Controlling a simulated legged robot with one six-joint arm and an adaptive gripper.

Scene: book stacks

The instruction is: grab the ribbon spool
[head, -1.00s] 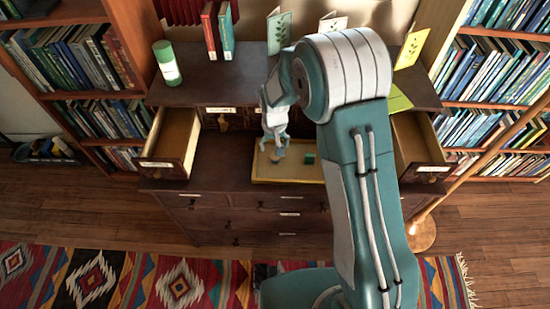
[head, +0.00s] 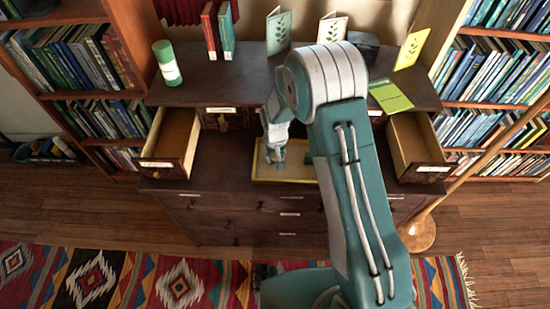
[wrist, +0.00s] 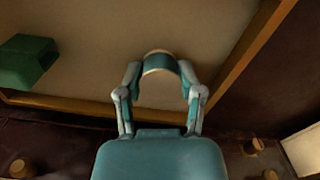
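The ribbon spool (wrist: 160,64), a teal band with a cream rim, shows in the wrist view at the far end of my gripper (wrist: 160,72). The two fingers are apart, one on each side of it, with the tips close to its edges. I cannot tell if they touch it. In the head view my gripper (head: 275,158) points down over the yellow-rimmed tray (head: 285,182) on the dresser. The spool cannot be made out there.
A green block (wrist: 27,62) lies in the tray, left of the spool in the wrist view. Open drawers stand at left (head: 170,140) and right (head: 418,148). A green-and-white cylinder (head: 167,63), books (head: 218,32) and cards are on the upper shelf.

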